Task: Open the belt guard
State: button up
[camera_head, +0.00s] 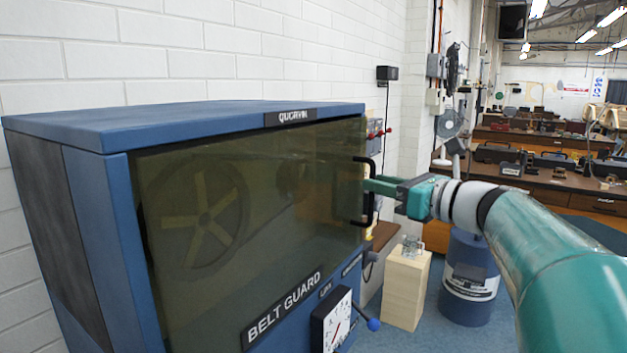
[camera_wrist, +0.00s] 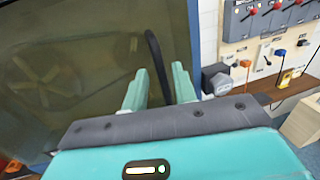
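The belt guard (camera_head: 290,190) is a dark tinted see-through panel on the front of a blue cabinet, and it looks closed. A spoked wheel (camera_head: 205,218) shows behind it. A black upright handle (camera_head: 370,212) is at the panel's right edge; it also shows in the wrist view (camera_wrist: 152,45). My gripper (camera_head: 369,185) is at the handle's mid-height. In the wrist view my gripper (camera_wrist: 160,70) is open, with its two teal fingers on either side of the handle bar and gaps visible. The handle's lower end is hidden by my gripper there.
A dial gauge (camera_head: 334,322) and a blue-knobbed lever (camera_head: 373,324) are on the cabinet's lower front. A wooden block stand (camera_head: 406,290) and a blue drum (camera_head: 468,285) stand to the right. A switch panel (camera_wrist: 265,40) is on the wall beyond the cabinet.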

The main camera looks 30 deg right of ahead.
jog(key=shift+x, duration=1.3)
grip_shut()
jog(key=shift+s+d, duration=0.1)
